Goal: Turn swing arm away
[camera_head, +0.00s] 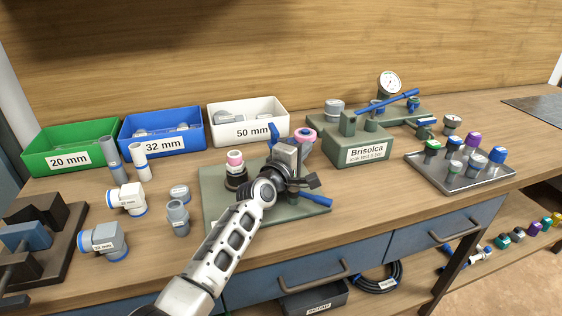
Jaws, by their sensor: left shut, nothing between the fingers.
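A flat green fixture plate (222,205) lies on the bench in front of the white bin. On its left stands a dark holder with a pink and white fitting (235,160). A grey block (286,152) with a blue lever stands behind my left gripper, and a pink ring-shaped part (305,136) is beside it. A blue handle (316,202) sticks out at the plate's front right. My left gripper (312,183) is shut and empty, low over the plate between grey block and blue handle. It hides part of the fixture; I cannot tell which part is the swing arm, or any contact.
Behind are green (68,171), blue (163,146) and white (250,143) bins. Loose grey and white fittings (128,199) lie left.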

